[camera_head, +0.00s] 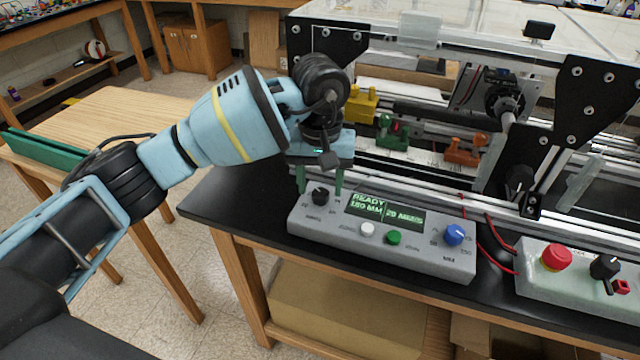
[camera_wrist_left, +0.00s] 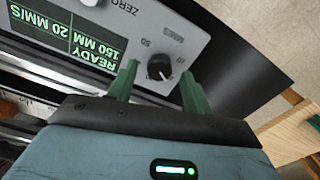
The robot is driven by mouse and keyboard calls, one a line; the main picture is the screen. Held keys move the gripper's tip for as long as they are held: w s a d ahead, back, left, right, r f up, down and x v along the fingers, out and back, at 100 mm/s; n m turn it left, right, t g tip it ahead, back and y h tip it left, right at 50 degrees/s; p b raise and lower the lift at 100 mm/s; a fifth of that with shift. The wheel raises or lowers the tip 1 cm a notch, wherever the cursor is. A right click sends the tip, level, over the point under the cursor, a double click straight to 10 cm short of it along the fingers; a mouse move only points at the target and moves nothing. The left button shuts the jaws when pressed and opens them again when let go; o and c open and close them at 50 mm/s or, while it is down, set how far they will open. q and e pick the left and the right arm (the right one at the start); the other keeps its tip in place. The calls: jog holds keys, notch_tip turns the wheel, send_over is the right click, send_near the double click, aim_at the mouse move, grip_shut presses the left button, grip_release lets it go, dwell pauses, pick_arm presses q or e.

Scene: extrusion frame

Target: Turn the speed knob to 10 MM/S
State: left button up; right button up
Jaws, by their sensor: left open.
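The black speed knob (camera_head: 320,196) sits at the left end of the grey control box (camera_head: 330,222). It also shows in the left wrist view (camera_wrist_left: 160,67), with a white pointer line and markings around it. The green display (camera_head: 384,210) reads READY, 150 MM, 20 MM/S; it shows upside down in the wrist view (camera_wrist_left: 75,35). My left gripper (camera_head: 320,182) is open. Its two green fingers stand on either side of the knob, with gaps to it; I cannot tell whether their tips reach its height. My right gripper is not in view.
The box also carries a white button (camera_head: 368,229), a green button (camera_head: 393,237) and a blue knob (camera_head: 454,234). A second box to the right has a red emergency button (camera_head: 556,257). The extrusion frame (camera_head: 590,100) rises close behind the control box.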

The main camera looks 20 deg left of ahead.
pick_arm(q)
jog(key=shift+f, duration=0.6)
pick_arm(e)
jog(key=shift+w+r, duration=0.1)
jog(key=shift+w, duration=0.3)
pick_arm(q)
jog(key=c, duration=1)
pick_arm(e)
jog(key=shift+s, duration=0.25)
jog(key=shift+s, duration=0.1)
